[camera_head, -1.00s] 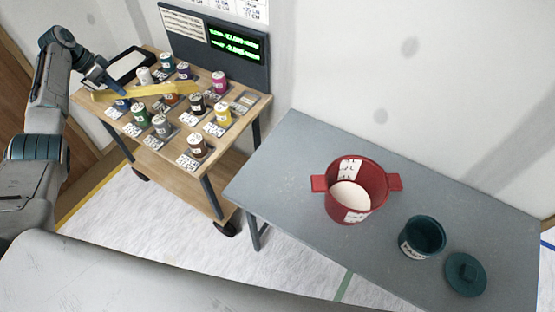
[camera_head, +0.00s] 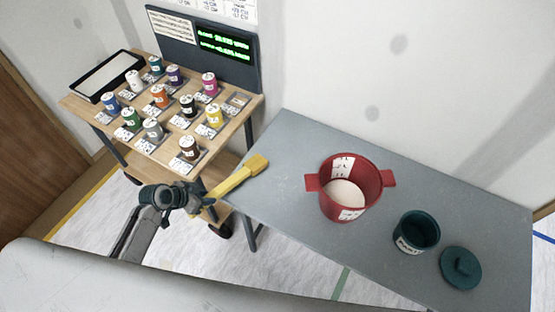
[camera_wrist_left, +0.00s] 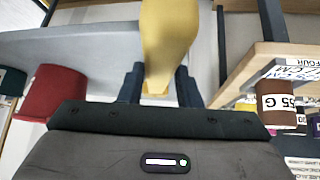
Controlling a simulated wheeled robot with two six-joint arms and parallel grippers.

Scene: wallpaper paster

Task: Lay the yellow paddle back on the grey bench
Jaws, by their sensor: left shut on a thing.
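The yellow paddle (camera_head: 238,177) is held by my left gripper (camera_head: 208,202), which is shut on its near end. In the head view its broad end reaches over the left edge of the grey bench (camera_head: 285,150). I cannot tell whether it touches the top. In the left wrist view the paddle (camera_wrist_left: 168,40) stretches away from between the two dark fingers (camera_wrist_left: 158,88), with the bench (camera_wrist_left: 90,45) to its left. My right gripper is not in view.
A red two-handled pot (camera_head: 350,188) with pale contents, a teal pot (camera_head: 415,232) and a teal lid (camera_head: 461,268) stand on the bench. A wooden cart (camera_head: 225,137) with several paint cans and a black-framed tray (camera_head: 107,75) is at the left. The bench's left part is clear.

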